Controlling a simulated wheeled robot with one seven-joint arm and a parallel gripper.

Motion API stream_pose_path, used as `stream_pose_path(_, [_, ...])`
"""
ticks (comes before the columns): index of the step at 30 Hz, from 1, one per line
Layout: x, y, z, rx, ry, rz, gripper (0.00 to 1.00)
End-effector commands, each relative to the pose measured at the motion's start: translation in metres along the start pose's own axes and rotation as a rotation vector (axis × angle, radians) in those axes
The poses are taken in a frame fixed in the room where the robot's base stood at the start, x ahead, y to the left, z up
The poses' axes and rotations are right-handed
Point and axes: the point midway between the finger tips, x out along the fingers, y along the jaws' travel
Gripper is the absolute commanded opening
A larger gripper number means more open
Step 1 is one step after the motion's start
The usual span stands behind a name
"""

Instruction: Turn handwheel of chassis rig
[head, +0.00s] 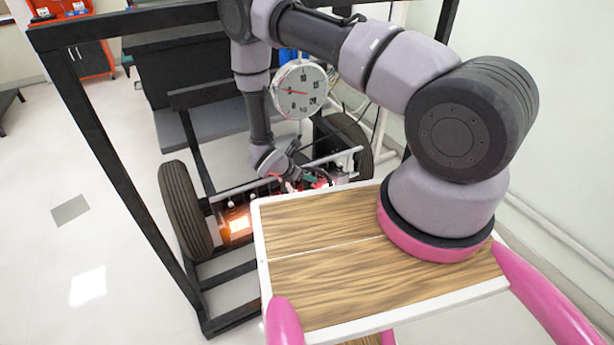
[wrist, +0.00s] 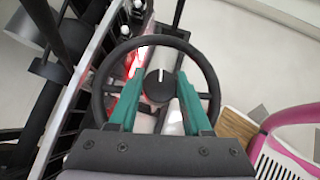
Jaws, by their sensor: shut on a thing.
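The handwheel (wrist: 214,82) is a black ring with a round dark hub (wrist: 158,87), seen nearly face-on in the wrist view. A white mark shows on the hub. My gripper (wrist: 156,80) has two teal fingers that reach inside the ring, one on each side of the hub. It is shut on the handwheel at its hub; the exact contact is hard to see. In the head view my gripper (head: 298,177) is low at the chassis rig (head: 205,272), between its two tyres. The handwheel is small and mostly hidden there.
A round gauge (head: 299,90) hangs above the rig near my arm. Black frame posts (head: 120,170) stand around the chassis. A glowing orange panel (head: 238,225) sits by the left tyre (head: 186,210). The floor at left is mostly open.

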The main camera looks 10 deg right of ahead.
Motion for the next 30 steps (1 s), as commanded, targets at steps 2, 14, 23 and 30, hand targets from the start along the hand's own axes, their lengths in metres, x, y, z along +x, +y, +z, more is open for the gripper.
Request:
stream_pose_path(2, [-0.0003,0.0024,0.0003,0.052,0.000,-0.044,0.00])
stream_pose_path(14, [-0.0005,0.0014,0.0001,0.180,0.002,-0.176,0.00])
stream_pose_path(23, [-0.0005,0.0012,0.0000,0.178,0.002,-0.175,0.76])
stream_pose_path(30, [-0.0003,0.0005,-0.0002,0.177,0.001,-0.176,0.78])
